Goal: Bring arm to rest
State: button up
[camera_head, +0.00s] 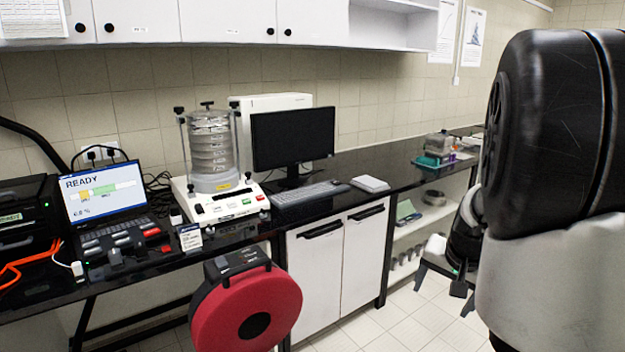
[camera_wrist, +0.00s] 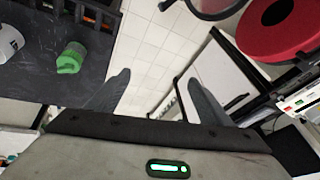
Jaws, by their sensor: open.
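My arm fills the right side of the head view, in front of the far end of the counter. My gripper (camera_head: 455,272) hangs low beside it, over the floor and to the right of the shelves under the counter. In the wrist view my gripper (camera_wrist: 153,100) has its two fingers spread well apart, with only floor tiles and a cabinet front seen between them. Nothing is held.
A black counter (camera_head: 395,185) carries a sieve shaker (camera_head: 215,160), a laptop (camera_head: 100,195) and a monitor (camera_head: 292,138). Floor tiles (camera_head: 400,325) are clear near the gripper.

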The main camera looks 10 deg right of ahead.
jog(key=s+a+r+n+t+y+p, duration=0.1)
jog(key=s+a+r+n, duration=0.15)
jog(key=a+r, duration=0.45)
jog(key=s+a+r+n+y+p, duration=0.1)
jog(key=s+a+r+n, duration=0.15)
jog(key=a, duration=0.85)
jog(key=s+a+r+n, duration=0.3)
jog(key=s+a+n, duration=0.1)
jog(key=s+a, duration=0.3)
jog(key=shift+s+r+n+p, duration=0.3)
jog(key=shift+s+p, duration=0.1)
jog(key=shift+s, duration=0.55)
